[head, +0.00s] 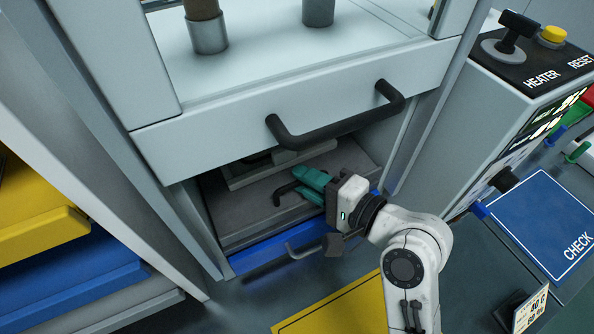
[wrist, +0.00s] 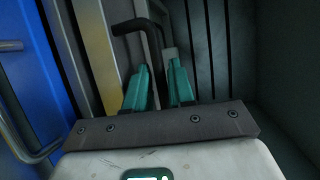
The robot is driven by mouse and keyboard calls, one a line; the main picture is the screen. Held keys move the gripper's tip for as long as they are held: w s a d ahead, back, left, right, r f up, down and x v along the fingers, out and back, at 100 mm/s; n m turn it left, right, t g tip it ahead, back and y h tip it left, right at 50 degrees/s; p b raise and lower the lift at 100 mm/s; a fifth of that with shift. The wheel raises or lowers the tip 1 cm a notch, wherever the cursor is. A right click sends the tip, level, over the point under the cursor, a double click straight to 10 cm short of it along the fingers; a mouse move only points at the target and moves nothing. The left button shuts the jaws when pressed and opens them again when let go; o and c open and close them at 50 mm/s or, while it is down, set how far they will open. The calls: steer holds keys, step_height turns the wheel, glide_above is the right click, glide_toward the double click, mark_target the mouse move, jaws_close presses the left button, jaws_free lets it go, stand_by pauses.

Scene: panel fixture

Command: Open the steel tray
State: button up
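A grey, steel-looking tray (head: 240,216) sits low in the fixture opening, under the pale upper drawer front. A small black bent handle (head: 284,190) stands out at it; this handle also shows in the wrist view (wrist: 135,26). My gripper (head: 305,183) has teal fingers and reaches into the opening at this handle. In the wrist view its two fingers (wrist: 161,75) stand close together with a narrow gap, and the handle's bar runs down to their tips. Whether they clamp the bar is unclear. The tray's far part is hidden in shadow and behind my gripper.
A larger black handle (head: 340,127) on the upper drawer front hangs just above my gripper. A blue front (head: 265,256) with a grey handle (head: 303,250) lies just below. The heater console (head: 500,110) stands right. Yellow and blue trays (head: 75,285) are at left.

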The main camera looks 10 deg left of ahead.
steer(key=shift+x, duration=1.3)
steer(key=shift+c, duration=0.2)
jaws_close()
